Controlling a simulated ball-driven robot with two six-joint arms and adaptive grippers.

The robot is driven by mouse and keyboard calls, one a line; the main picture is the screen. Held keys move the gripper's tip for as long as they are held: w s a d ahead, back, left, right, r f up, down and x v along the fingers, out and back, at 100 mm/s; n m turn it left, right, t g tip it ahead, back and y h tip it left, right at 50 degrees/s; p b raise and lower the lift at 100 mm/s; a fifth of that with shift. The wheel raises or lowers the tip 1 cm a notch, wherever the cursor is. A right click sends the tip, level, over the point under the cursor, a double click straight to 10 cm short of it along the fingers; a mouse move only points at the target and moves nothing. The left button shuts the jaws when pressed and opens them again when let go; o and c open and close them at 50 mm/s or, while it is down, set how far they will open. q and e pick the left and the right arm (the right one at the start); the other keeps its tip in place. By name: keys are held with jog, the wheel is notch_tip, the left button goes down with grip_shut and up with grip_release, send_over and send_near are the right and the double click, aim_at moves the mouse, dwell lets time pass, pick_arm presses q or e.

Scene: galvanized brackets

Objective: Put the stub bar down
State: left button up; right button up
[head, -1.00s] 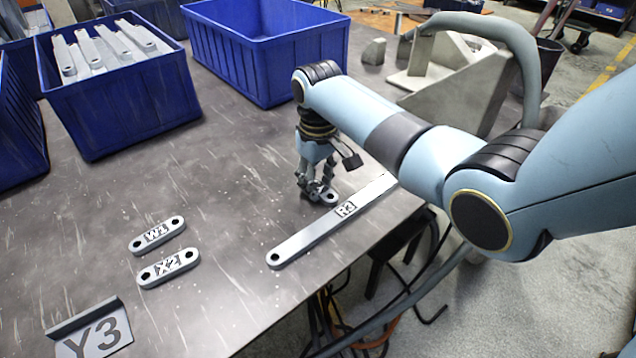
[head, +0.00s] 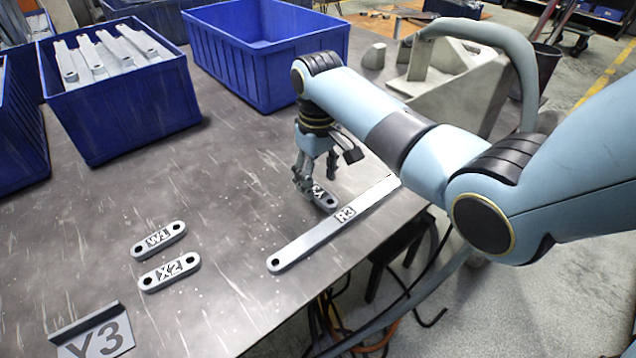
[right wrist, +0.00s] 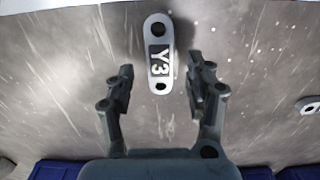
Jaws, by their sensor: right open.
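The stub bar (head: 323,198), a short grey link marked Y3 with a hole at each end, lies flat on the table. It also shows in the right wrist view (right wrist: 159,52), between and beyond the fingertips. My right gripper (head: 317,184) is over it and partly hides it in the head view. In the right wrist view the right gripper (right wrist: 160,78) is open, with a gap between each finger and the bar. My left gripper is not in view.
A long bar R3 (head: 300,245) lies close in front of the stub bar. Short links W1 (head: 158,240) and X2 (head: 169,271) lie left, near a Y3 sign (head: 98,340). Blue bins (head: 130,115) stand behind; one holds several bars. The table (head: 230,190) is clear between.

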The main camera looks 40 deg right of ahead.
aim_at(318, 191)
notch_tip(318, 191, up, 9)
jog(key=p, duration=0.1)
jog(key=shift+r+p, duration=0.2)
jog(key=shift+p, duration=0.1)
